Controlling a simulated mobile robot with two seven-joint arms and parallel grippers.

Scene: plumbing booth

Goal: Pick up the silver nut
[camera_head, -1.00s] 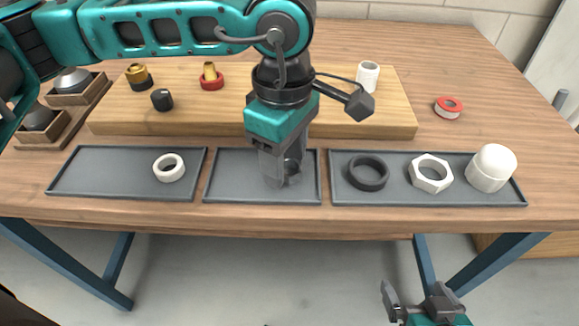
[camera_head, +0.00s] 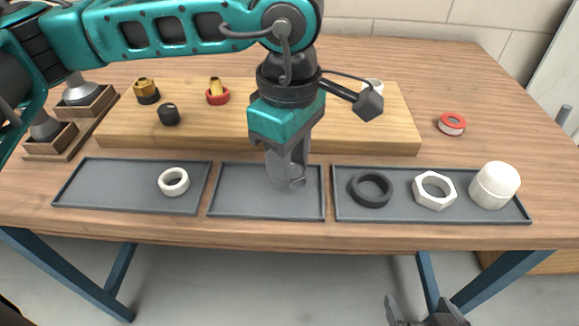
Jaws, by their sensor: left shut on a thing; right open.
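My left gripper (camera_head: 287,182) points down over the middle grey tray (camera_head: 240,203). It is shut on a small grey metallic piece, apparently the silver nut (camera_head: 296,182). The fingers hide most of the piece, and I cannot tell whether it is clear of the tray floor. My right gripper (camera_head: 425,312) is open at the bottom edge, in front of the table, partly cut off and away from the trays.
The left tray (camera_head: 110,187) holds a white ring (camera_head: 174,182). The right tray (camera_head: 400,216) holds a black ring (camera_head: 371,189), a white hex nut (camera_head: 434,190) and a white cap (camera_head: 495,185). A wooden board (camera_head: 215,125) with fittings lies behind. A red-and-white tape roll (camera_head: 451,124) sits at right.

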